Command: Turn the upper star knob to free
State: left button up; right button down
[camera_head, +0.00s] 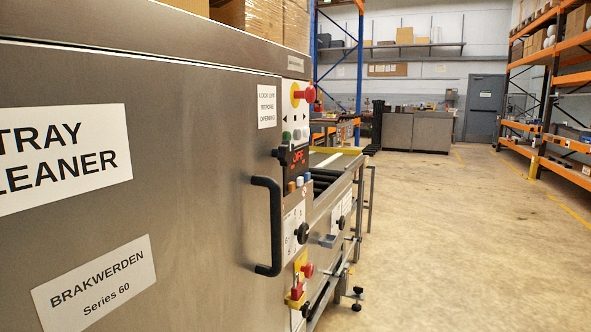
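The stainless tray cleaner (200,165) fills the left of the view, seen at a steep angle. A black knob (302,232) sits on a white plate at its far end. Another black knob (341,222) is farther along the side. Two small dark knobs, one upper (358,290) and one lower (356,306), stick out near the floor. I cannot tell which of these is the upper star knob, and their settings are too small to read. Neither of my grippers shows.
A black door handle (270,225) juts out from the machine. A red button (307,94) and a display (298,158) are above the knobs. A roller conveyor (325,178) runs behind. Orange shelving (550,80) stands right; the floor (455,240) between is clear.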

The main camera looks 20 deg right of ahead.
aim_at(286, 153)
jog(key=i+l+z, duration=0.1)
jog(key=l, duration=0.65)
jog(key=i+l, duration=0.1)
jog(key=l, duration=0.7)
jog(key=u, duration=1.2)
